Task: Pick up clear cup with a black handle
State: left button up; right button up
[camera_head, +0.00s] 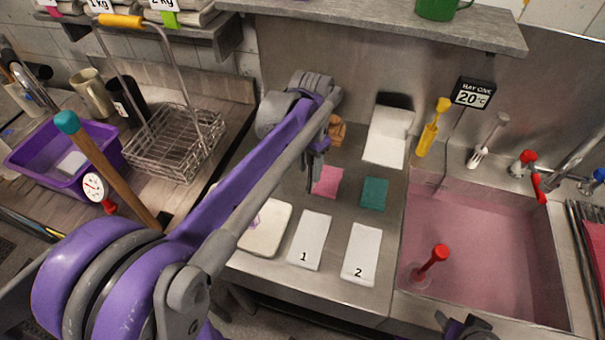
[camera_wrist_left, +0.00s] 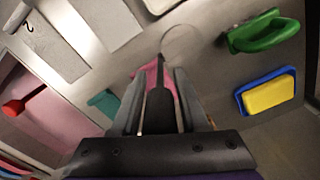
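The clear cup shows in the left wrist view as a faint round rim (camera_wrist_left: 183,43), with its black handle (camera_wrist_left: 160,103) running down between my left gripper's fingers. My left gripper (camera_wrist_left: 160,80) is open around the handle, with narrow bright gaps on both sides. In the head view, my left gripper (camera_head: 318,155) is low over the steel counter beside the pink cloth (camera_head: 328,182). I cannot make out the cup there; my arm covers part of that area. Part of my right gripper (camera_head: 465,328) shows at the bottom edge; its fingers are not clear.
A teal cloth (camera_head: 374,194) and cards marked 1 (camera_head: 310,240) and 2 (camera_head: 362,254) lie nearby. The pink-filled sink (camera_head: 480,245) is to the right. In the wrist view, a green handled item (camera_wrist_left: 263,32) and a yellow sponge in blue (camera_wrist_left: 268,92) lie right of the cup.

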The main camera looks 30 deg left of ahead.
pick_arm(q)
grip_shut()
